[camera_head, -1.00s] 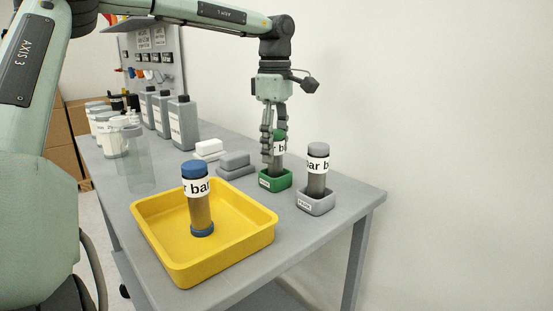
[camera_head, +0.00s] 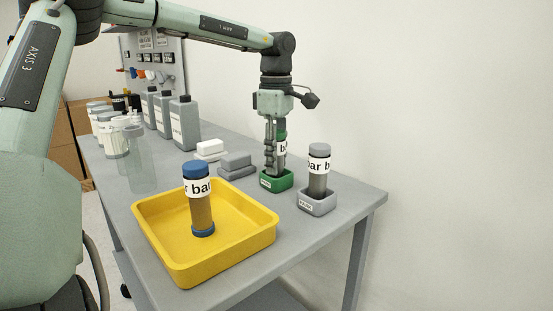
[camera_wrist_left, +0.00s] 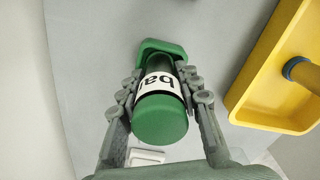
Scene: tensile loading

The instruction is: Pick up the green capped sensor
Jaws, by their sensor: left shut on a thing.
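The green capped sensor (camera_head: 282,147) stands upright in a green holder (camera_head: 277,182) on the grey table. It has a white label with dark letters. My left gripper (camera_head: 275,150) comes down from above and is shut on the sensor, its fingers on either side. In the left wrist view the green cap (camera_wrist_left: 160,121) faces the camera between the two fingers (camera_wrist_left: 162,95), and the green holder (camera_wrist_left: 160,47) shows behind it. Part of the sensor is hidden by the fingers in the head view. My right gripper is not in view.
A grey-capped sensor (camera_head: 319,165) stands in a grey holder (camera_head: 317,204) close on the right. A blue-capped sensor (camera_head: 200,205) stands in a yellow tray (camera_head: 255,239) at the front.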

